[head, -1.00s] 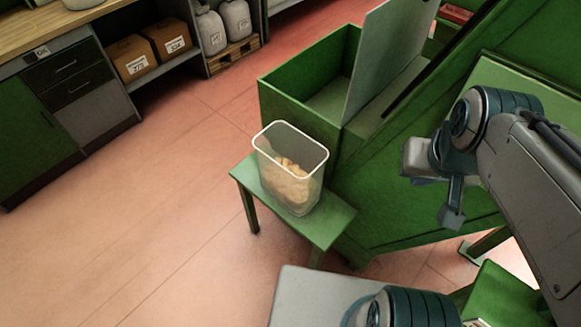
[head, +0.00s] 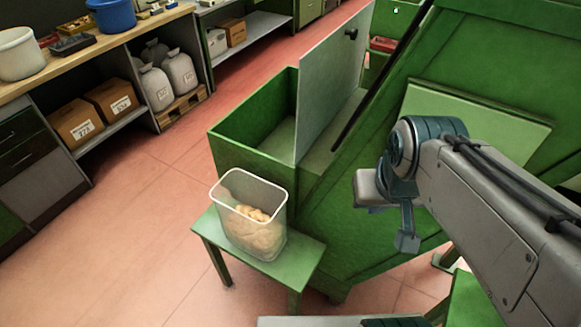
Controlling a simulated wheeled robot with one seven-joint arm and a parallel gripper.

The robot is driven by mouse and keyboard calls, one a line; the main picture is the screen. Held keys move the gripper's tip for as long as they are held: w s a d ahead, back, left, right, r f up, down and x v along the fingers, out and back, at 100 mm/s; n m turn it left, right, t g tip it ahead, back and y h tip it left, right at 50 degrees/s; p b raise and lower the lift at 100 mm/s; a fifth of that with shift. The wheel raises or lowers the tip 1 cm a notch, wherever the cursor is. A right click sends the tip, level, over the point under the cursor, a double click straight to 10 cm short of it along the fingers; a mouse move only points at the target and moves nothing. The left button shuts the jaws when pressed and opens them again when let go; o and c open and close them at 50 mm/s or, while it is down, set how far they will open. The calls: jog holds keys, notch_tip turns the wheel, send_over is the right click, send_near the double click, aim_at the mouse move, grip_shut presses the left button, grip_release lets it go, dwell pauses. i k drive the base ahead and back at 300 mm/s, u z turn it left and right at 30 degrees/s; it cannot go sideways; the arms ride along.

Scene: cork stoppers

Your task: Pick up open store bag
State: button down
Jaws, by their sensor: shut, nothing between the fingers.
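Several pale grey sacks stand together on a wooden pallet (head: 182,108) under the workbench at the upper left. The nearest sack (head: 156,87) and the one to its right (head: 180,72) look upright with gathered tops; another sits behind. I cannot tell which, if any, is the open store bag. My gripper (head: 407,241) hangs from my arm at the right, pointing down, shut and empty. It is far from the sacks, in front of the green slanted panel.
A clear bin (head: 225,198) holding tan material stands on a small green table (head: 287,262). Behind it is an open green chest (head: 225,142) with a raised grey lid (head: 328,85). Cardboard boxes (head: 78,120) sit left of the sacks. The reddish floor (head: 120,220) at left is clear.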

aim_at(252, 209)
jog(key=u, duration=1.45)
jog(key=k, duration=0.75)
jog(key=z, duration=0.6)
jog(key=i, duration=1)
